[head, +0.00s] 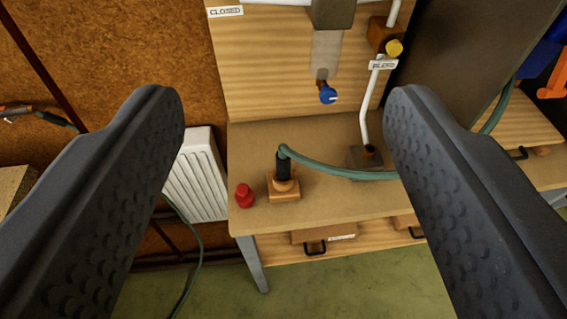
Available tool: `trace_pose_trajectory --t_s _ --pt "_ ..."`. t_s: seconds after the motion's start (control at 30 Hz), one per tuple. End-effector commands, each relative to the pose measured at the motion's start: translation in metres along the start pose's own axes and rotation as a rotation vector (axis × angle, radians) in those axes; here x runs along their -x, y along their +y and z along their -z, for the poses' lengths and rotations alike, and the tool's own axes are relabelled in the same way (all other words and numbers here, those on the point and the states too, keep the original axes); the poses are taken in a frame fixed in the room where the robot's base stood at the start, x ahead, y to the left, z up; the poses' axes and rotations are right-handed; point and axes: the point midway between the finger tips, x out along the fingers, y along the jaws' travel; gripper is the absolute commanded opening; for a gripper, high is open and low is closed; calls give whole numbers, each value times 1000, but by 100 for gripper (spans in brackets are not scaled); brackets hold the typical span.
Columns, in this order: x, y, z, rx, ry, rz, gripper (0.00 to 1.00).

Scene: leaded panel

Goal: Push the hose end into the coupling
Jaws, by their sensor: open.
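A green hose (330,170) arcs over the bench and bends down at its left into a dark hose end (283,165). That end stands upright on an orange-brown block (284,190) on the bench. I cannot tell how far it sits in the block, or whether the block is the coupling. A grey block with a brown top (366,158) stands behind to the right, at the foot of a white pipe. My gripper (285,95) is open and empty, its two dark fingers wide apart in the foreground. The right finger hides part of the hose.
A red knob-like piece (244,196) stands left of the block on the bench (330,205). A blue knob (327,95) and a white pipe (374,95) with a "BLEED" label are behind. A white radiator (200,177) is left of the bench. The bench's front strip is clear.

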Motion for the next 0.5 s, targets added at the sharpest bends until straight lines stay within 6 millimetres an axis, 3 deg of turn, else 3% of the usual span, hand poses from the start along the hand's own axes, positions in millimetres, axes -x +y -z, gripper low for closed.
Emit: trace_pose_trajectory --t_s 0.03,0.07,0.23,0.5 --pt "0 0 0 0 0 0 50" --pt "-1 0 0 0 1 2 42" --pt "-23 -19 4 -17 40 67 41" --pt "-105 -80 14 -151 226 234 41"
